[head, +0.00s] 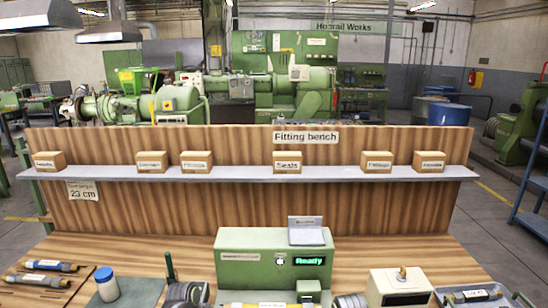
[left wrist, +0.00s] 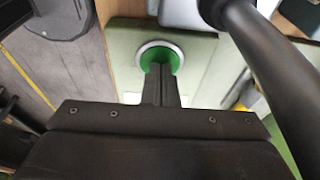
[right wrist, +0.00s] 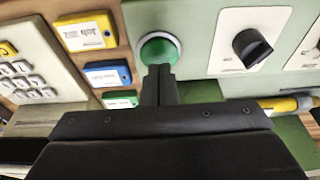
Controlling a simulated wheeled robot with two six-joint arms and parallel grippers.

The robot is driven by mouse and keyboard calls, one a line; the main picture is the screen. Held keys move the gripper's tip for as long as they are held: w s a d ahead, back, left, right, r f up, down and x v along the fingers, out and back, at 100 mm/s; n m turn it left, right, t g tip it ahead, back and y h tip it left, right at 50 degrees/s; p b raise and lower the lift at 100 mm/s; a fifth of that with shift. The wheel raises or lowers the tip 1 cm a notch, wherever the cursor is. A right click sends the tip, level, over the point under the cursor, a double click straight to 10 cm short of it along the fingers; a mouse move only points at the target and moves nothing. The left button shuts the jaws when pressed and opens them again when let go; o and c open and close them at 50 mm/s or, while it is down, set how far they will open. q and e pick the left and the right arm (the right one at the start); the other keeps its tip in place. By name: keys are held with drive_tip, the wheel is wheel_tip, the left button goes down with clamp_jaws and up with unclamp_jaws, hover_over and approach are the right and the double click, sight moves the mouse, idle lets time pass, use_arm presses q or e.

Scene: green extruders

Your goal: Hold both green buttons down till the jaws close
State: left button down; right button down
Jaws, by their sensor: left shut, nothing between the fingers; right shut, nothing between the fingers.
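The green machine (head: 235,240) stands at the front middle of the bench, its display (head: 308,261) reading "Ready". In the left wrist view a green button (left wrist: 160,54) with a pale ring sits on a green panel; my left gripper (left wrist: 160,68) is shut and empty, its tips overlapping the button's lower middle. In the right wrist view another green button (right wrist: 158,46) sits in a pale ring; my right gripper (right wrist: 159,70) is shut and empty, its tips at the button's lower edge. I cannot tell whether either touches or presses. The machine's jaws are not clearly visible.
Beside the right button are a black knob (right wrist: 252,46) and labelled yellow and blue blocks (right wrist: 107,76). A dark curved bar (left wrist: 262,70) passes close on the right in the left wrist view. A blue-white jar (head: 106,284) stands left of the machine, a cream box (head: 400,287) right.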

use_arm(q)
drive_tip(key=shift+s+f, duration=0.15)
drive_tip(key=shift+f, duration=0.05)
use_arm(e)
drive_tip(key=shift+x, duration=0.8)
drive_tip(key=shift+s+f, duration=0.35)
idle(1.1)
drive_tip(key=w+v, duration=0.2)
drive_tip(key=v, duration=0.6)
drive_tip(key=shift+r, duration=0.3)
use_arm(q)
drive_tip(key=shift+r, duration=0.1)
use_arm(e)
drive_tip(key=shift+w, duration=0.1)
use_arm(q)
drive_tip(key=shift+r, duration=0.55)
drive_tip(key=d+v, duration=0.1)
drive_tip(key=v, duration=0.5)
drive_tip(key=shift+d+r, duration=0.25)
drive_tip(key=shift+r, duration=0.35)
drive_tip(key=shift+f, duration=0.1)
use_arm(e)
drive_tip(key=shift+f, duration=0.1)
